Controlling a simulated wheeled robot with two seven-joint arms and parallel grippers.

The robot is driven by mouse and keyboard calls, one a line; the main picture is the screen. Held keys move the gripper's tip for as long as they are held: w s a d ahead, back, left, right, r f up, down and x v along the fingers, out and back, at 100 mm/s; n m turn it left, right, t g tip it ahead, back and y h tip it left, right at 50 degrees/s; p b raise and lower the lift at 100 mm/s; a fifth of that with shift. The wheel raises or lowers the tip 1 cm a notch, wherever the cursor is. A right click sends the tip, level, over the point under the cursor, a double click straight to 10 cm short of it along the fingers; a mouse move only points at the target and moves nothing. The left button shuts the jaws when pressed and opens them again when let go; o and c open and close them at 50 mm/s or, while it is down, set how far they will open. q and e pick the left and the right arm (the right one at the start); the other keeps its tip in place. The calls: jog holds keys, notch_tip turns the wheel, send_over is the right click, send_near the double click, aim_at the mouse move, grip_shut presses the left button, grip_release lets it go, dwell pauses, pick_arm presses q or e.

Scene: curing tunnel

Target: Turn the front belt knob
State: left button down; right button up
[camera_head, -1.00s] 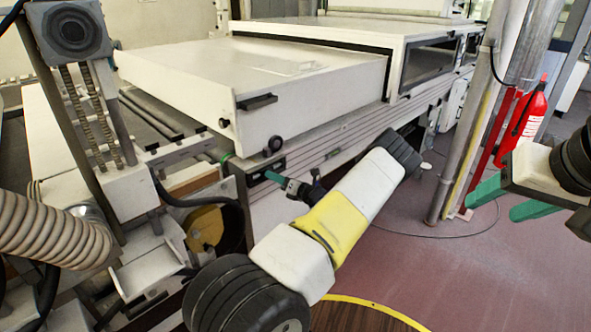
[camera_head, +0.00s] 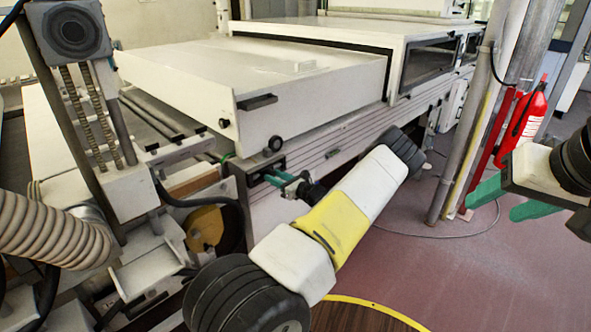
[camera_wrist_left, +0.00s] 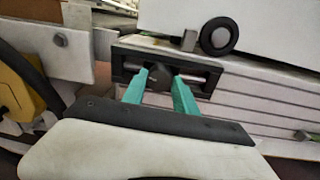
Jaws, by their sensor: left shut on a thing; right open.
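The front belt knob (camera_wrist_left: 160,79) is a small dark knob on a dark slotted panel (camera_wrist_left: 207,76), below the machine's white cover, in the left wrist view. My left gripper (camera_head: 269,176) reaches this panel on the machine's front side in the head view. Its two green fingers stand on either side of the knob in the left wrist view (camera_wrist_left: 160,84) and are shut on it. In the head view the knob is too small and too covered to make out. My right gripper (camera_head: 490,208) is open and empty, away at the right.
A white cover with a black handle (camera_head: 257,101) stands above the panel. A ribbed hose (camera_head: 50,232) and a yellow disc (camera_head: 205,228) are at the left. A metal post (camera_head: 459,150) and a red extinguisher (camera_head: 527,118) stand at the right.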

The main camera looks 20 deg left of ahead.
pick_arm(q)
jog(key=shift+n, duration=0.4)
jog(key=c, duration=1)
grip_release()
jog(key=shift+o, duration=0.2)
jog(key=v, duration=0.7)
jog(key=shift+d, duration=0.4)
jog(key=shift+s, duration=0.15)
